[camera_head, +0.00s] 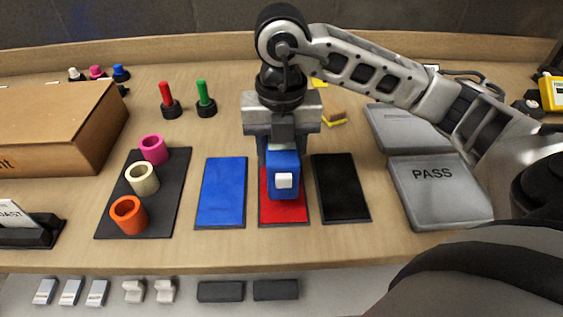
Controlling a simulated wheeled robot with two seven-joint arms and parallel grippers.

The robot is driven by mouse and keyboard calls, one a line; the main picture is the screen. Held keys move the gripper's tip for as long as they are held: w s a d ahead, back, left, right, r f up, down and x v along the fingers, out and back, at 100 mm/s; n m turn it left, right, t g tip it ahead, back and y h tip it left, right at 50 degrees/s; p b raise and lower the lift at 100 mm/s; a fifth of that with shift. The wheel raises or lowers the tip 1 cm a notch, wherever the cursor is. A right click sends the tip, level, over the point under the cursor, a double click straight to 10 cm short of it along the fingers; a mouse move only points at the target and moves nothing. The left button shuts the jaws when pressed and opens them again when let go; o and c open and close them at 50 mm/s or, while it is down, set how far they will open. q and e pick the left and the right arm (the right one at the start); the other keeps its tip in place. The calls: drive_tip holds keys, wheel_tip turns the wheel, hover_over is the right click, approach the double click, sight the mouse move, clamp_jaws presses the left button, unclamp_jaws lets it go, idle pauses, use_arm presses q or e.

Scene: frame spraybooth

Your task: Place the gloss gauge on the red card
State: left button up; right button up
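The gloss gauge (284,163) is a small blue block with a white square on its near face. It is at the red card (284,212), hiding the card's middle and far part. I cannot tell whether it touches the card or is just above it. My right gripper (282,156) comes down from above with its fingers on both sides of the gauge, and looks shut on it. My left gripper is not in view.
A blue card (221,193) lies left of the red card and a black card (341,189) right of it. A dark mat (171,208) holds orange, cream and pink rings. A grey PASS tray (440,192) is at right, a cardboard box (52,122) at left.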

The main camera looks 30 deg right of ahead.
drive_tip(key=shift+w+d+f, duration=0.1)
drive_tip(key=shift+f, duration=1.7)
drive_tip(key=o, duration=1.3)
wheel_tip(320, 180, up, 12)
drive_tip(key=shift+r+p, duration=0.2)
drive_tip(key=shift+p, duration=0.6)
